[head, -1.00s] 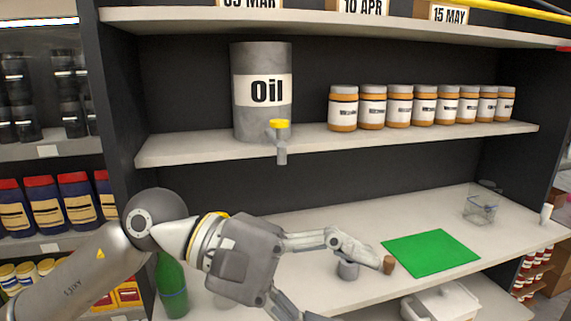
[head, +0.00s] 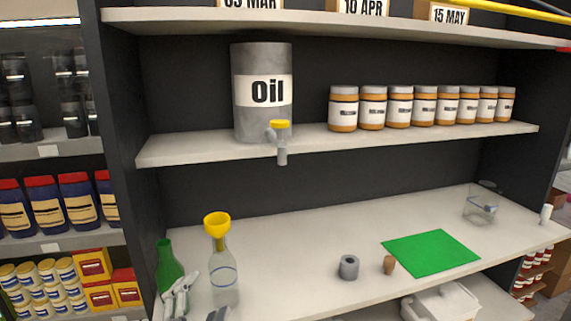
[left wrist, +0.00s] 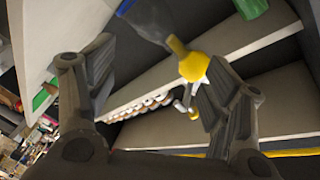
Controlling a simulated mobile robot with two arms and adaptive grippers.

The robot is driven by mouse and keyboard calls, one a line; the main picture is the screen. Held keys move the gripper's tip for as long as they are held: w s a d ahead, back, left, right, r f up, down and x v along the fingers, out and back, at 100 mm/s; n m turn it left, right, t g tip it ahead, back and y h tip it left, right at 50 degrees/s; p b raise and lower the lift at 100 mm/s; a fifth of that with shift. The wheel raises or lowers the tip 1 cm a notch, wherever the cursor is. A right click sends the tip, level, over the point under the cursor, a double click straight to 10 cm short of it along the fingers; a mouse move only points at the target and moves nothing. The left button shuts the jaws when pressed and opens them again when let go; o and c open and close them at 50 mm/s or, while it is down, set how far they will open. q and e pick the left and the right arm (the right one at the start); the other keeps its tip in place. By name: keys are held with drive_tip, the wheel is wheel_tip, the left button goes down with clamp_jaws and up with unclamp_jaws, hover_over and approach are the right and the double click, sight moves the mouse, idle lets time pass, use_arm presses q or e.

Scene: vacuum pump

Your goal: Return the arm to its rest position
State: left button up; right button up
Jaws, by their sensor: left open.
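My left gripper (head: 197,302) shows at the lower left of the head view, in front of the green bottle and the clear bottle. Only its fingers show there. In the left wrist view its two fingers (left wrist: 155,75) are spread wide with nothing between them. The rest of the left arm is out of the head view. My right arm and gripper do not show.
A clear bottle (head: 223,280) with a yellow funnel (head: 217,224) and a green bottle (head: 167,264) stand close by on the counter. A grey ring (head: 348,267), cork (head: 389,265) and green mat (head: 430,252) lie further right. Clear counter lies between.

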use_arm(q)
drive_tip(key=s+a+f+n+g+y, duration=0.25)
drive_tip(key=s+f+n+g, duration=0.3)
drive_tip(key=f, duration=0.65)
drive_tip(key=s+a+f+n+g+h, duration=0.15)
drive_tip(key=s+f+g, duration=0.25)
drive_tip(key=s+f, duration=0.45)
drive_tip(key=s+a+f+n+g, duration=0.1)
drive_tip(key=s+f+n+g, duration=0.3)
drive_tip(key=s, duration=0.8)
wheel_tip(320, 180, down, 27)
drive_tip(key=m+g, duration=0.1)
drive_tip(key=g, duration=0.1)
drive_tip(key=s+a+f, duration=0.2)
drive_tip(key=s+f, duration=1.4)
drive_tip(key=s, duration=0.1)
drive_tip(key=shift+s+a+g+y, duration=0.3)
drive_tip(key=shift+s+a+g, duration=0.05)
drive_tip(key=shift+g, duration=0.1)
